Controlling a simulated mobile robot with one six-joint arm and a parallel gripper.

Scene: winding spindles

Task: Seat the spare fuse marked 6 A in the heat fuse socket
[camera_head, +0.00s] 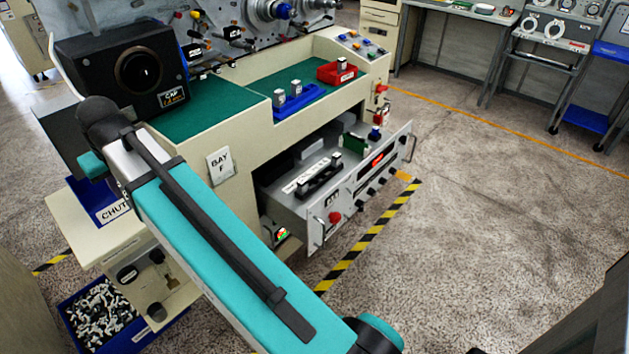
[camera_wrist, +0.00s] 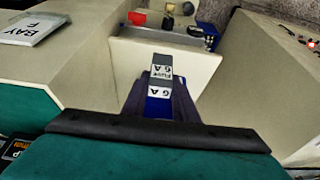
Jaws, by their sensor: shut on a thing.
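In the wrist view my gripper (camera_wrist: 159,97) is shut on the spare fuse (camera_wrist: 161,72), a small grey block with white labels reading 6 A. The dark fingers stand on both sides of it. In the head view my arm hides the gripper and the held fuse. The open drawer (camera_head: 337,205) at the machine's front holds a long black block (camera_head: 319,178) beside a white label strip (camera_head: 305,174). The strip's print is too small to read, so I cannot tell which socket is for heat.
Two pale-topped blocks stand in a blue tray (camera_head: 296,105) on the green work surface (camera_head: 203,115). A red bin (camera_head: 337,72) holds another. Floor right of the drawer is clear.

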